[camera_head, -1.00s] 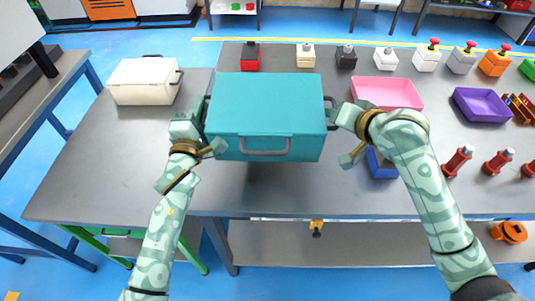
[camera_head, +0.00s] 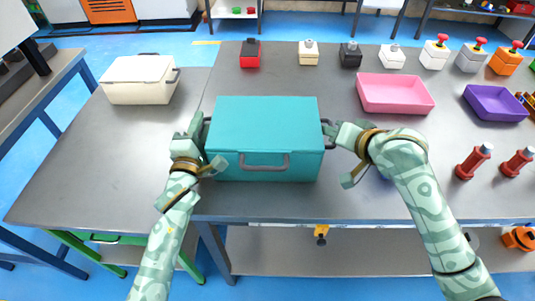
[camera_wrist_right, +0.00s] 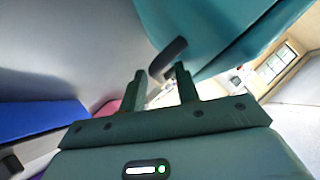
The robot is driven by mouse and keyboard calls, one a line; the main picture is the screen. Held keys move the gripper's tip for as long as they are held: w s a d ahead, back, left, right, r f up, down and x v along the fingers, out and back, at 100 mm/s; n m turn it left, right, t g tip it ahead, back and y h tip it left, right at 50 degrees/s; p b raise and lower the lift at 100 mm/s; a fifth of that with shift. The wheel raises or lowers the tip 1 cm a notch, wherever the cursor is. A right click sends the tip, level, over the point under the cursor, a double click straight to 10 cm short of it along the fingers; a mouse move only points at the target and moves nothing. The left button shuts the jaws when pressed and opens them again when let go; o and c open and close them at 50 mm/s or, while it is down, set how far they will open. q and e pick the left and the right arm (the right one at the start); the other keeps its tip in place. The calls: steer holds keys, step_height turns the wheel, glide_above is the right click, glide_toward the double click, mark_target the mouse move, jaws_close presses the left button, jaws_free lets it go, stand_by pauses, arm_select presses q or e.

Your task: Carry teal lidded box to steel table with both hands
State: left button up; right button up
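The teal lidded box (camera_head: 262,128) is upright and level, its lid shut, and appears to rest on the grey steel table (camera_head: 290,205) near its left end. Dark side handles and a grey front handle show. My left gripper (camera_head: 203,132) is at the left side handle; its fingers are too small and covered to read. My right gripper (camera_head: 332,130) is at the right side handle. In the right wrist view my right gripper (camera_wrist_right: 162,80) has its fingers apart, with the dark handle (camera_wrist_right: 168,58) at the fingertips and the teal box (camera_wrist_right: 200,30) just beyond.
A white lidded box (camera_head: 138,85) stands to the left. A pink tray (camera_head: 395,100) and purple tray (camera_head: 495,108) are to the right. A row of small blocks lines the back, including a red one (camera_head: 250,60). Red posts (camera_head: 473,163) stand at right. A blue bin (camera_wrist_right: 40,115) is near my right gripper.

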arm_select(q)
steer(key=s, duration=0.8)
steer(key=shift+a+f, duration=0.1)
steer(key=shift+f, duration=0.25)
arm_select(e)
steer(key=shift+s, duration=0.15)
steer(key=v, duration=1.2)
arm_select(q)
steer(key=shift+s, duration=0.1)
